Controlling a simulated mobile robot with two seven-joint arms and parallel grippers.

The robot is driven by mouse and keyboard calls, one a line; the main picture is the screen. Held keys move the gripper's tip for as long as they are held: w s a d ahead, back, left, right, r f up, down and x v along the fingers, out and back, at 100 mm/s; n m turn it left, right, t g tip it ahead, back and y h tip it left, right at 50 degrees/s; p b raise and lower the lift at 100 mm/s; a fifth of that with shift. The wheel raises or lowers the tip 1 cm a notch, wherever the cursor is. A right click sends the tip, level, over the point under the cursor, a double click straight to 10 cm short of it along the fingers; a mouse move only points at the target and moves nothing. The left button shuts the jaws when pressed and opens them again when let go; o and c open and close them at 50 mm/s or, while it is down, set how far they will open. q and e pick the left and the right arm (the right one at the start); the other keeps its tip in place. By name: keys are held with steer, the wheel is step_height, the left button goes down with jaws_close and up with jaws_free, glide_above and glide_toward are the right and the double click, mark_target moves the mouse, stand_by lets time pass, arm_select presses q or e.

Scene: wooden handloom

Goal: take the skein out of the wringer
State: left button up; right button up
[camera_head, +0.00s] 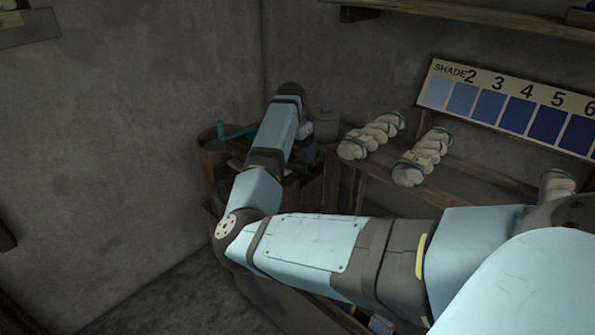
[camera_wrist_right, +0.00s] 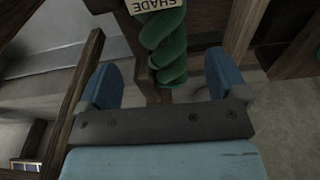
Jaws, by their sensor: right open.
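A green twisted skein (camera_wrist_right: 168,55) hangs at the top middle of the right wrist view, with a pale tag (camera_wrist_right: 155,5) reading SHADE at its upper end. My right gripper (camera_wrist_right: 161,68) is open, its two blue fingers on either side of the skein with gaps between. A bit of green (camera_head: 308,155) shows beside my right wrist in the head view. The wringer is mostly hidden behind my right arm; a teal crank handle (camera_head: 237,132) shows left of the arm. My left gripper is not in view.
A round wooden tub (camera_head: 208,160) stands in the corner, a grey lidded pot (camera_head: 325,122) behind. Pale skeins (camera_head: 378,135) lie along the wooden shelf (camera_head: 470,170) at right, below a blue shade chart (camera_head: 510,105). Wooden bars (camera_wrist_right: 75,100) cross the wrist view's left side.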

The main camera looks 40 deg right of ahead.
mark_target(298, 162)
steer(key=shift+d+f, duration=0.15)
steer(key=shift+f, duration=0.65)
steer(key=f, duration=0.1)
steer(key=f+b, duration=0.2)
steer(key=shift+w+d+f, duration=0.25)
steer(key=shift+f, duration=0.15)
steer(key=shift+d+f, duration=0.1)
steer(key=shift+f, duration=0.15)
steer(key=c, duration=1.1)
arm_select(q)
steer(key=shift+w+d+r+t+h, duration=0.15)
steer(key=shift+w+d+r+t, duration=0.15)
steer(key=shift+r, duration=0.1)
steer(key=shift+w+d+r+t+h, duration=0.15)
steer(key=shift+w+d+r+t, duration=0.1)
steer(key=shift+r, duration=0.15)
arm_select(e)
steer(key=shift+r, duration=0.15)
